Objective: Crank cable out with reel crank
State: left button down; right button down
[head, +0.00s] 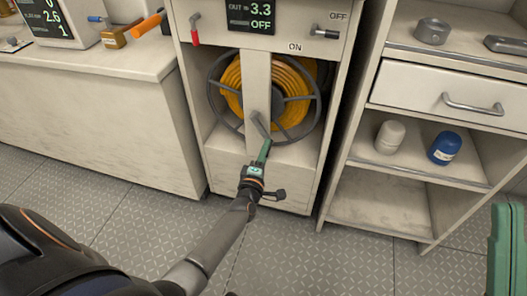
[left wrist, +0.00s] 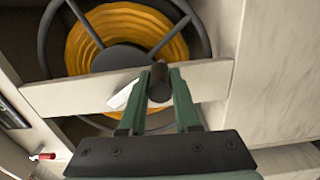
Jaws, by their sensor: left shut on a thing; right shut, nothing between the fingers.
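The cable reel (head: 225,92) with orange cable (head: 289,78) sits in the open bay of a pale cabinet, behind an upright post (head: 257,75). The reel crank (head: 258,123) is a grey arm in front of the post's lower part. My left gripper (head: 265,149) is at the crank. In the left wrist view its green fingers (left wrist: 159,96) are shut on the crank's dark round handle (left wrist: 159,80). The reel and cable (left wrist: 118,32) show behind it. My right gripper (head: 505,250) is partly in view at the right edge, shut and empty, away from the reel.
The display (head: 251,15) above the reel reads OUT 3.3 and OFF. A red-handled lever (head: 195,30) and a dark lever (head: 327,33) flank it. A shelf unit at right holds a white jar (head: 390,137) and a blue jar (head: 444,148). The floor in front is clear.

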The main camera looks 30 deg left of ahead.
pick_arm(q)
jog(key=shift+w+d+r+n, duration=0.25)
jog(key=shift+d+r+n, duration=0.35)
jog(key=shift+n, duration=0.2)
pick_arm(e)
jog(key=shift+d+r, duration=0.1)
jog(key=shift+d, duration=0.25)
jog(key=shift+w, duration=0.1)
pick_arm(q)
jog(key=c, duration=0.6)
grip_release()
jog(key=shift+f, duration=0.1)
jog(key=shift+s+f, duration=0.1)
jog(key=shift+f, duration=0.1)
